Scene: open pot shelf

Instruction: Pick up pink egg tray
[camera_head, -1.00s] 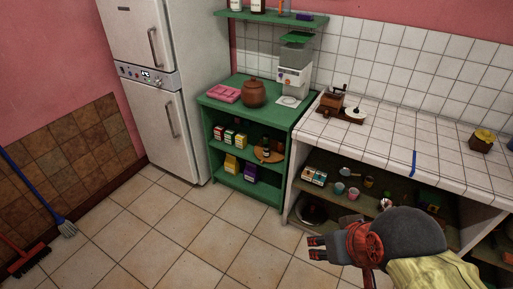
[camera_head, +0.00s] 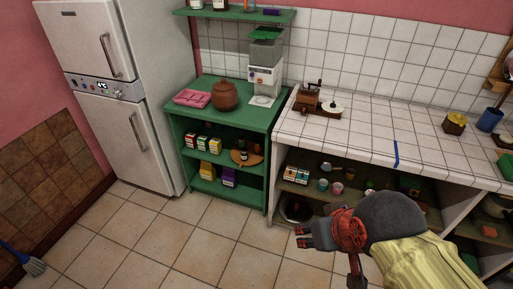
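The pink egg tray (camera_head: 192,98) lies flat on the top of the green shelf unit (camera_head: 183,121), at its left side near the fridge. A brown clay pot stands just to its right. My gripper (camera_head: 300,237) is at the lower middle of the picture, in front of the lower part of the counter, far below and to the right of the tray. Its fingers point left and look apart, with nothing seen between them.
The brown pot (camera_head: 224,96) and a white dispenser (camera_head: 265,80) share the green top. A green wall shelf (camera_head: 236,15) hangs above. The fridge (camera_head: 120,95) stands at left, the tiled counter (camera_head: 365,135) at right. The tiled floor (camera_head: 180,235) in front is clear.

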